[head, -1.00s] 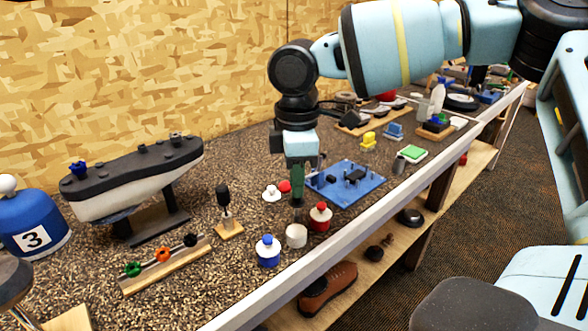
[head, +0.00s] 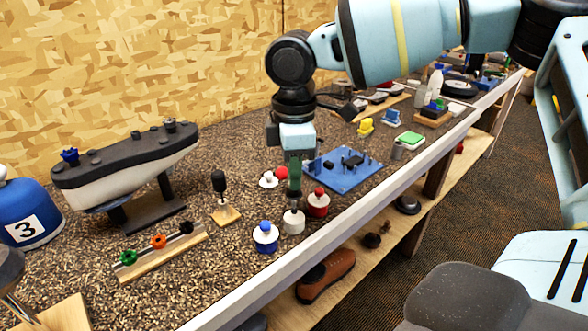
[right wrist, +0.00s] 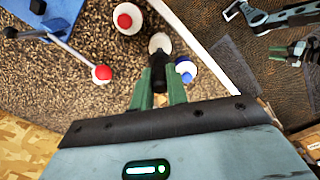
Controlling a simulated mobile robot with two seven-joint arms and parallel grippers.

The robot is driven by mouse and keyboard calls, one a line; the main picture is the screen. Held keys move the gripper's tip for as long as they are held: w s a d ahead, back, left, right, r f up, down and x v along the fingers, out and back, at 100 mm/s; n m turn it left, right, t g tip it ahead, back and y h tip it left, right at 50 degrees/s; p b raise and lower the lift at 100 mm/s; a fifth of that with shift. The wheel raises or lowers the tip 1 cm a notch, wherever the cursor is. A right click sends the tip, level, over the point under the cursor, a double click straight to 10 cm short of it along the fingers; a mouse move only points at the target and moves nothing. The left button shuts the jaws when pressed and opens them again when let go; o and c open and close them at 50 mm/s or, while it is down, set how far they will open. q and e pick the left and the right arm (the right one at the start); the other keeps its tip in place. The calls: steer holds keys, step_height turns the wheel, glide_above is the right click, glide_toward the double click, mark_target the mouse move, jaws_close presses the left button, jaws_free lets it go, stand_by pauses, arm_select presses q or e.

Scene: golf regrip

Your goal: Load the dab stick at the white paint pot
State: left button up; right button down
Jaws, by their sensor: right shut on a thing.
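My right gripper (head: 294,188) points down over the white paint pot (head: 293,224), its green fingers shut on the black handle of the dab stick (right wrist: 158,74). The stick's lower end is at the pot's top; I cannot tell how deep it reaches. In the right wrist view the white pot (right wrist: 160,43) lies just beyond the handle. The red pot (head: 317,205) stands close behind it to the right, the blue pot (head: 265,238) to the front left. My left gripper (right wrist: 277,49) seems to show small at the right wrist view's right edge, its jaws unclear.
A white piece with a red knob (head: 281,173) and a blue board (head: 343,170) lie behind the pots. A wooden rack (head: 160,256) with coloured knobs and a black-topped stand (head: 220,198) are left. The bench's pale front edge (head: 340,226) runs close to the pots.

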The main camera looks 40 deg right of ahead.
arm_select(q)
steer(key=shift+s+f, duration=0.25)
arm_select(e)
steer(key=shift+f, duration=0.55)
arm_select(q)
steer(key=shift+w+r, duration=0.1)
arm_select(e)
steer(key=shift+f, duration=0.1)
stand_by(1.3)
